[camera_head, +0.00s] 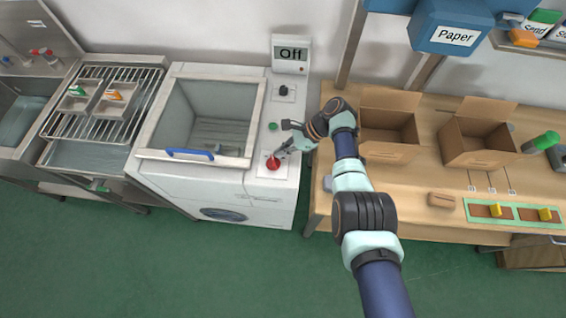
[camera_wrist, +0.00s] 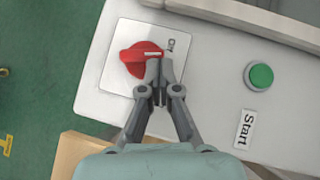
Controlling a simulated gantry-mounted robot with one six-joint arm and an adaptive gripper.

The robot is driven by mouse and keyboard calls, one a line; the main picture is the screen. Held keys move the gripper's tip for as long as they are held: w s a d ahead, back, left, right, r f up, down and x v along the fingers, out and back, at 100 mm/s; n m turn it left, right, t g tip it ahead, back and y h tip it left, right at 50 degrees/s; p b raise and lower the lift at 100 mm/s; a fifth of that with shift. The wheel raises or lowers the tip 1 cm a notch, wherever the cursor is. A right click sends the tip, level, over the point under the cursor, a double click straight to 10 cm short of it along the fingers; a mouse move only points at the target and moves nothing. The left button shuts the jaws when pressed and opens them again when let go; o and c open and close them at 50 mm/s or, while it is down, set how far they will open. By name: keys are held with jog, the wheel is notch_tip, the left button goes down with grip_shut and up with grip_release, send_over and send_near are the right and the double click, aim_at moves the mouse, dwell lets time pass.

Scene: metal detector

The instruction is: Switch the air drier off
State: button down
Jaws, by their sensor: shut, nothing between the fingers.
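The air drier (camera_head: 190,130) is a white machine with an open, empty-looking basin on top. A small display (camera_head: 291,54) on its back right reads "Off". A red rotary switch (camera_head: 273,163) sits on a white plate at the front of its right-hand panel. In the wrist view the red switch (camera_wrist: 141,59) has a white mark on its handle. My gripper (camera_head: 280,153) is shut, with its fingertips (camera_wrist: 159,88) right at the switch handle's edge; I cannot tell if they touch it. Nothing is between the fingers.
A green button (camera_wrist: 260,76) labelled "Start" and a black knob (camera_head: 283,90) are on the same panel. A blue handle (camera_head: 190,154) crosses the basin's front. To the right, a wooden table (camera_head: 420,185) holds open cardboard boxes (camera_head: 388,137). A rack with trays stands left.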

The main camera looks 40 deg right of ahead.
jog(key=shift+s+a+r+p, duration=0.1)
jog(key=shift+a+p, duration=0.1)
jog(key=shift+p, duration=0.35)
jog(key=shift+s+a+p, duration=0.1)
jog(key=shift+a+p, duration=0.2)
jog(key=shift+p, duration=0.35)
jog(key=shift+s+a, duration=0.1)
jog(key=shift+a, duration=0.1)
jog(key=shift+d+f, duration=0.1)
jog(key=shift+f, duration=0.15)
